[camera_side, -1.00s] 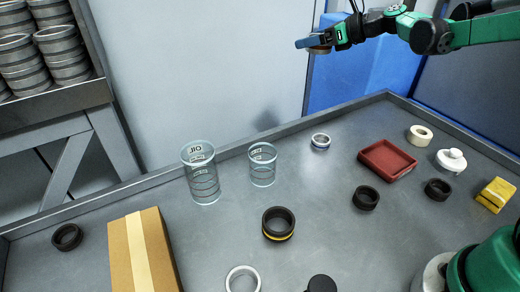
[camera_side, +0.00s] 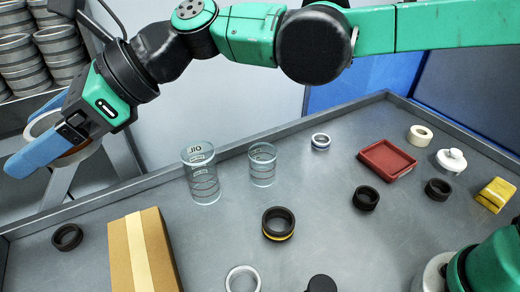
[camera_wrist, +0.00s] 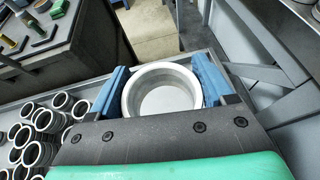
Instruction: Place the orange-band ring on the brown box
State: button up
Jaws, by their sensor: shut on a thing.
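My gripper (camera_side: 47,133) is high at the left in the side view, with its blue fingers shut on the orange-band ring (camera_side: 80,154). The ring is white with an orange-brown band on its lower part, and the near finger hides some of it. In the wrist view the ring (camera_wrist: 130,100) sits between the two blue fingers (camera_wrist: 162,88), its pale inside showing. The brown box (camera_side: 156,225) stands on the table at the lower left of the side view, with a light tape strip along its top. The held ring appears above and left of the box, touching nothing below.
Two clear glass beakers (camera_side: 203,182) (camera_side: 262,170) stand right of the box. A black ring (camera_side: 67,237) lies left of it. A yellow-banded black ring (camera_side: 278,224) and a white ring (camera_side: 242,281) lie to the right. A red tray (camera_side: 387,158) is farther right.

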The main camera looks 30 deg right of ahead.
aim_at(128, 259)
jog(key=f, duration=2)
jog(key=shift+s+a, duration=0.25)
jog(key=shift+s, duration=0.05)
jog(key=o, duration=1.4)
jog(key=shift+f, duration=0.1)
jog(key=shift+c, duration=0.2)
